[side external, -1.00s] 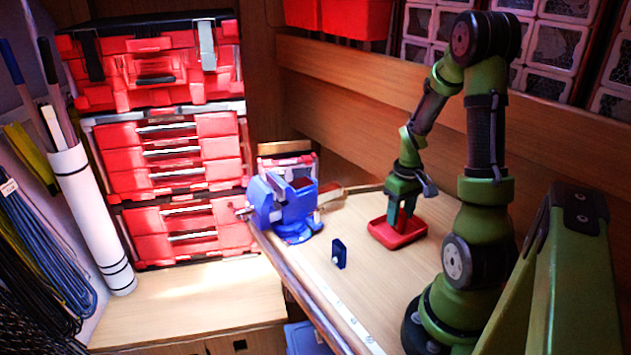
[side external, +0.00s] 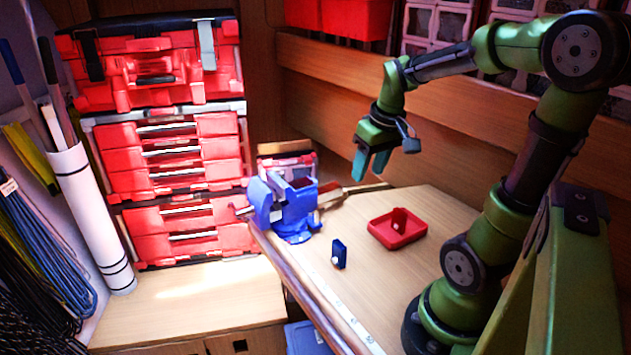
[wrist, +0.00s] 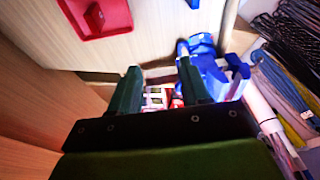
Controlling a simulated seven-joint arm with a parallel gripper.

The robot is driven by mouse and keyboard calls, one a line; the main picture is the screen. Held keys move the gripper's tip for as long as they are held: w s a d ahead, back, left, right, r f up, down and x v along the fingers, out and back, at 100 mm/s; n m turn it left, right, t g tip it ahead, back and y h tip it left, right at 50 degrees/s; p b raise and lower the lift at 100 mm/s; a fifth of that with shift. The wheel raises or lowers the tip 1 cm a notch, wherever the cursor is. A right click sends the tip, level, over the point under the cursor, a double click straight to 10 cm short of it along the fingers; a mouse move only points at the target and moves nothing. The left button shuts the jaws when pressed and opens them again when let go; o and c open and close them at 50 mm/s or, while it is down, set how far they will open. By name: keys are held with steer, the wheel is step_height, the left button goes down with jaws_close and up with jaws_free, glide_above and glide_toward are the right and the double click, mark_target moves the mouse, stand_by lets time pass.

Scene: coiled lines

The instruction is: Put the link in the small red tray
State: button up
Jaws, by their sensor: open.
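The small red tray (side external: 384,239) lies on the bench, right of centre in the side view; part of it shows at the top left of the wrist view (wrist: 73,31). A small red piece (side external: 399,219), apparently the link, stands inside the tray, and it also shows in the wrist view (wrist: 95,14). My gripper (side external: 369,172) is open and empty. It is in the air above and to the left of the tray, apart from it. In the wrist view its two fingers (wrist: 160,78) are spread with nothing between them.
A dark blue block with a pale knob (side external: 338,254) stands on the bench left of the tray. A blue vise (side external: 290,208) is at the bench's left edge. A wooden board (side external: 440,105) runs behind the bench. The bench between block and tray is clear.

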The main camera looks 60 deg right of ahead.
steer(key=a+r+t+y, duration=0.1)
steer(key=a+r+t, duration=0.1)
steer(key=a, duration=0.7)
steer(key=s+a+r+n+t+y, duration=0.1)
steer(key=a+r+t, duration=0.1)
steer(key=a, duration=0.7)
steer(key=shift+a+r+t+y, duration=0.3)
steer(key=shift+r, duration=0.1)
